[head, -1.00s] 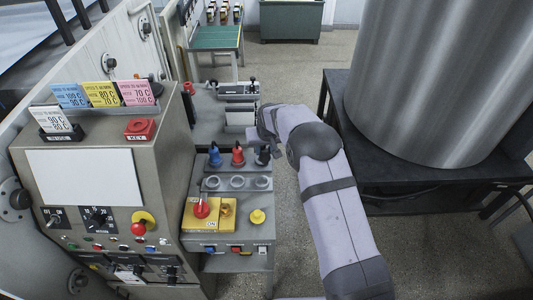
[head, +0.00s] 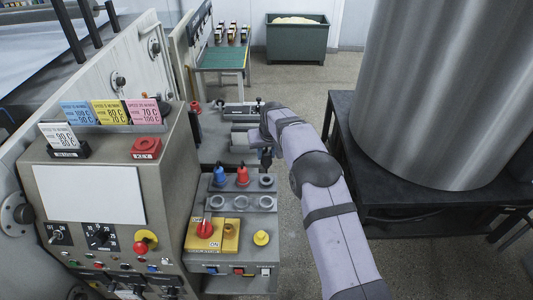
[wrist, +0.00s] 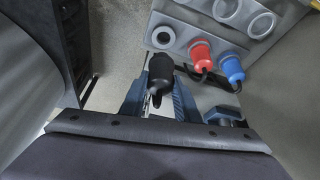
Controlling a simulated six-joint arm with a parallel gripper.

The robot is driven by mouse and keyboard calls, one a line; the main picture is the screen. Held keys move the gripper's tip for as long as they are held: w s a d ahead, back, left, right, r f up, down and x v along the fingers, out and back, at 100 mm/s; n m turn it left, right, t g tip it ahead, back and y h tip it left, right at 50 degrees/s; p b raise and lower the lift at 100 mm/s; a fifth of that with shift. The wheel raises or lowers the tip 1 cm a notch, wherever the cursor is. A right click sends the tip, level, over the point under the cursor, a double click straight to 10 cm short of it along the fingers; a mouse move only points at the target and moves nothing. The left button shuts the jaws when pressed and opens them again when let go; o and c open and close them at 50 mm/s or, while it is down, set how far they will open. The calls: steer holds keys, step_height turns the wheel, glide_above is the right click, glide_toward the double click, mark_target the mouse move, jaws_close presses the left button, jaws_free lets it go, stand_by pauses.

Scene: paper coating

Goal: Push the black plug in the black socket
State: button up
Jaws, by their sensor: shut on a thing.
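My gripper (wrist: 160,92) is shut on the black plug (wrist: 161,68), with one blue finger on each side of it. In the head view the black plug (head: 266,159) hangs behind and above an empty round holder (head: 266,180), apart from it; the arm partly hides the gripper there. The holder (wrist: 163,37) also shows empty in the wrist view. In front of the holder row are three open grey socket rings, the rightmost (head: 265,202) in line with the empty holder. I cannot tell by colour which ring is the black socket.
A blue plug (head: 219,175) and a red plug (head: 242,174) stand in the other holders, left of the empty one. A large metal cylinder (head: 440,90) stands to the right.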

mark_target(268, 165)
steer(key=shift+f+b, duration=1.85)
steer(key=shift+f, duration=1.05)
steer(key=shift+f+b, duration=1.25)
steer(key=shift+f, duration=0.35)
steer(key=o, duration=1.2)
steer(key=shift+r, duration=0.1)
steer(key=shift+b+v, duration=1.5)
steer(key=shift+v, duration=2.1)
